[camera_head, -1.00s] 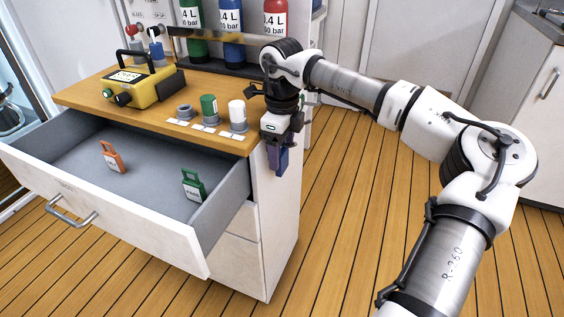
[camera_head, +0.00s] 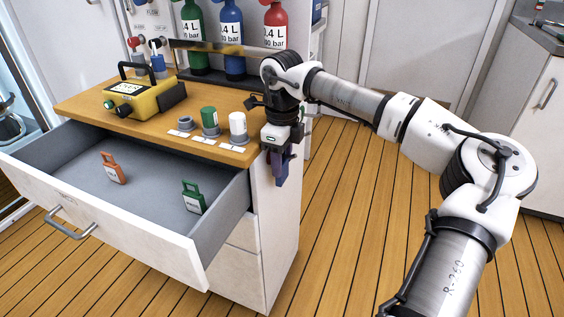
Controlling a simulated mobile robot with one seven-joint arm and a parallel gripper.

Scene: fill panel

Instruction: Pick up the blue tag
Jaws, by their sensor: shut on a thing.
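My gripper (camera_head: 280,172) hangs pointing down just off the right front corner of the wooden-topped cabinet, outside the drawer. It is shut on a dark blue piece, the blue tag (camera_head: 282,180), which shows only in small part below and between the fingers. An orange tag (camera_head: 113,168) and a green tag (camera_head: 193,197) stand in the open drawer (camera_head: 135,195). No blue tag shows in the drawer.
On the wooden top (camera_head: 80,105) are a yellow case (camera_head: 145,98), a green-capped post (camera_head: 209,120) and a white-capped post (camera_head: 238,127). Green, blue (camera_head: 231,30) and red bottles stand behind. The plank floor (camera_head: 350,220) right of the cabinet is clear.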

